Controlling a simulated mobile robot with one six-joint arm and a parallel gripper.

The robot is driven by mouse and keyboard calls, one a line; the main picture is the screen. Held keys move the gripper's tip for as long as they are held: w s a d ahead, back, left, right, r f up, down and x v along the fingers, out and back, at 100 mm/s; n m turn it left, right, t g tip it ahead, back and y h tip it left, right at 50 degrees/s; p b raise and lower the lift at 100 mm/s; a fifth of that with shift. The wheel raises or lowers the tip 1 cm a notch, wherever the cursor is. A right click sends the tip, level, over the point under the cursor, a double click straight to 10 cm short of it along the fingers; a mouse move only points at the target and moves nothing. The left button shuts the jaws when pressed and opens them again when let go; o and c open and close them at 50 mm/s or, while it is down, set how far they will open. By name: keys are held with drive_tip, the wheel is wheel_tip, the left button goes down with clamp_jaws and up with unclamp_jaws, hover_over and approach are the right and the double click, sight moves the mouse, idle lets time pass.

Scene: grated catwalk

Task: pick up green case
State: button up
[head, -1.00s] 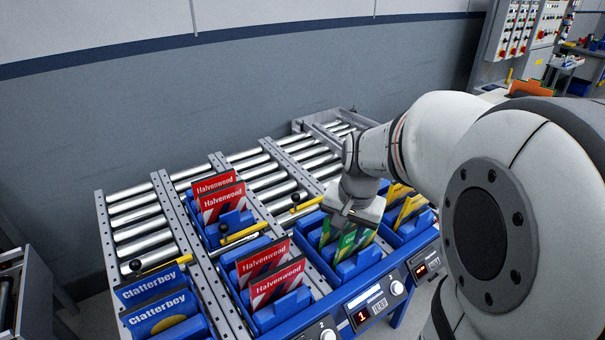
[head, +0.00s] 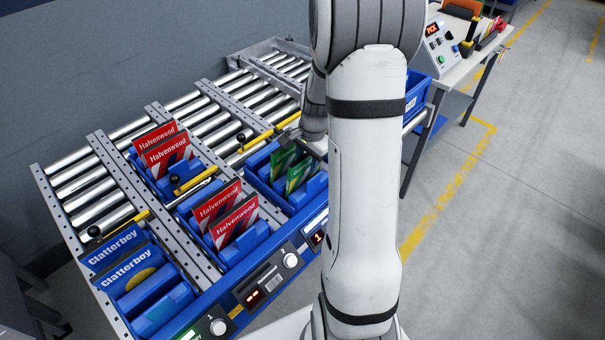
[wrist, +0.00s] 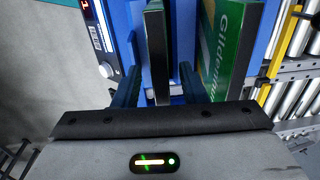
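Two green cases stand upright in a blue bin in the head view, a rear one (head: 281,161) and a front one (head: 299,175). My arm covers the area just right of them and hides my gripper there. In the wrist view my gripper (wrist: 160,85) is open, its two dark fingers apart. A thin dark case edge (wrist: 156,50) stands between the fingers, with a gap on each side. A green case (wrist: 226,45) with yellow-white lettering stands just right of the right finger.
Red Halvenwood cases (head: 235,221) and blue Clatterbey cases (head: 130,270) fill neighbouring bins on the roller conveyor (head: 205,97). A control panel with a knob (head: 291,260) runs along the front edge. A workbench (head: 466,68) stands at right, with open floor beside it.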

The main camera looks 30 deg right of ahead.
drive_tip(key=shift+w+f, duration=0.1)
drive_tip(key=shift+f, duration=0.45)
clamp_jaws()
